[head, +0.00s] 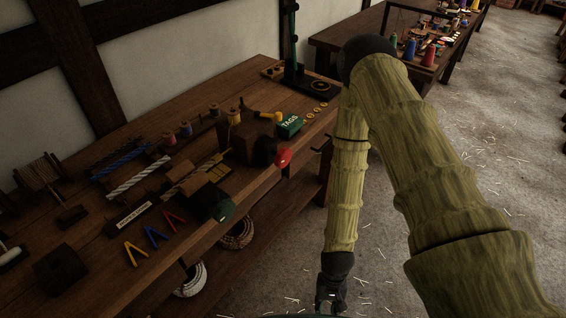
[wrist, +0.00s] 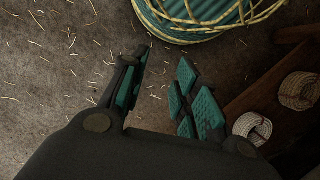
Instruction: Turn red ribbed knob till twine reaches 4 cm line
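The red ribbed knob (head: 283,158) sticks out from the front of a dark wooden block (head: 247,141) near the bench's front edge. A pale yellow twine (head: 208,165) shows just left of that block; its end and the 4 cm line are too small to make out. My gripper (head: 330,297) hangs low in front of the bench, well below the knob and to its right, not touching it. In the wrist view my gripper (wrist: 162,95) is open and empty, with its teal-padded fingers apart above the floor. The knob is not in the wrist view.
A green knob (head: 222,209) sits on the bench (head: 95,232) left of the red one. Coloured clips, a green TAGS box (head: 290,126) and spools stand around. Rope coils (wrist: 252,128) lie on the lower shelf. A teal-and-yellow basket (wrist: 205,15) stands on the floor.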

